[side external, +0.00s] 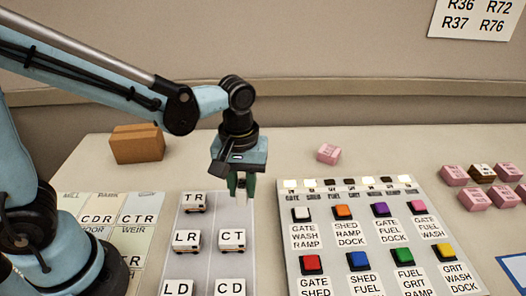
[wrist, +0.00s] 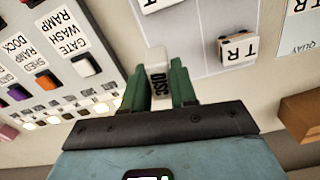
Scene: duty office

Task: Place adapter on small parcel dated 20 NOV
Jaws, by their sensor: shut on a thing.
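My gripper (side external: 241,187) has green fingers, pointing down above the grey panel with vehicle blocks. In the wrist view my gripper (wrist: 163,85) is shut on a narrow white piece (wrist: 157,62) with dark lettering, which looks like "DISC"; I take it as the adapter, though its shape is mostly hidden between the fingers. In the side view its pale tip shows under the fingers.
The button panel (side external: 345,235) with coloured buttons lies right of my gripper. The grey panel (side external: 211,255) carries several lettered vehicle blocks. A brown box (side external: 137,143) stands at the back left. A blue-edged white sheet (side external: 515,268) lies front right. Bare table separates panel and parcel group.

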